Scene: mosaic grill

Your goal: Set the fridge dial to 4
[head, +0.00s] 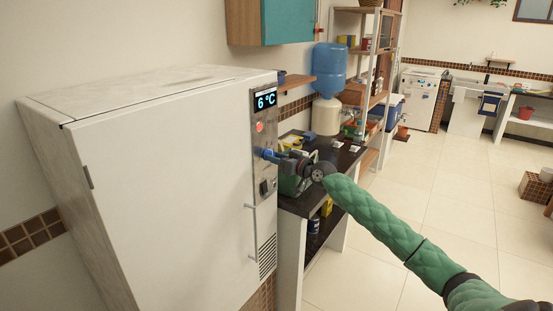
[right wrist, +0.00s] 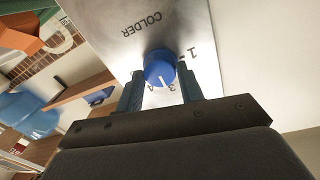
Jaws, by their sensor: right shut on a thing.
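The white fridge (head: 170,190) fills the left of the head view, with a steel control panel whose display (head: 265,99) reads 6 °C. The blue dial (right wrist: 160,70) shows on the panel in the right wrist view, which sees it upside down. Its white pointer line points down in that picture, between the marks 3 and 4, nearer the 3. The mark 1 is at its right and the word COLDER above. My right gripper (right wrist: 160,86) is shut on the dial, one finger on each side; in the head view the gripper (head: 275,156) reaches the panel from the right. My left gripper is out of view.
A red light (head: 259,127) sits above the dial, and a dark switch (head: 267,187) and a fridge handle (head: 250,235) are below it. A dark counter (head: 335,160) with several items stands right beside the fridge, close under my right arm. The tiled floor (head: 450,200) at right is open.

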